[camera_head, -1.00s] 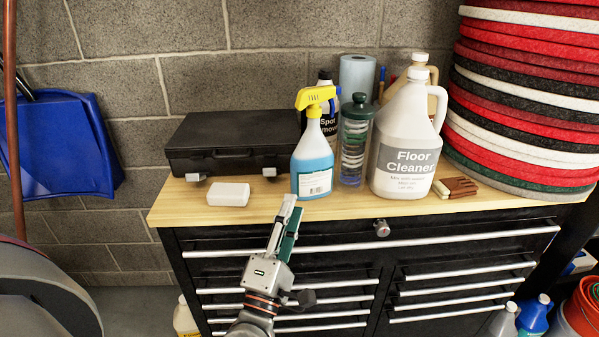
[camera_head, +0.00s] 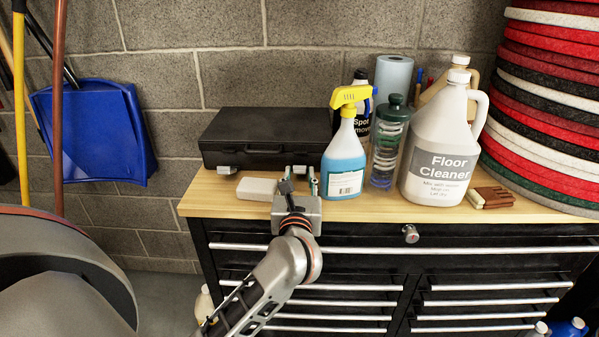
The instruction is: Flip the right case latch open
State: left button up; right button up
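The black case (camera_head: 265,133) lies closed at the back left of the wooden worktop. Its left latch (camera_head: 228,171) shows as a small light grey piece low on the front. The right latch is mostly hidden by my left gripper (camera_head: 301,178), which is right in front of that corner and points at the case. Its fingers look apart, with a gap between them. I cannot tell whether they touch the latch. My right gripper is not in view.
A white block (camera_head: 257,189) lies just left of my gripper. A blue spray bottle (camera_head: 344,160) stands close on the right, with a clear green-lidded bottle (camera_head: 388,145) and a floor cleaner jug (camera_head: 436,140) beyond. The worktop edge (camera_head: 225,207) runs below.

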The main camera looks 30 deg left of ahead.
pick_arm(q)
jog(key=shift+x, duration=1)
jog(key=shift+c, duration=0.5)
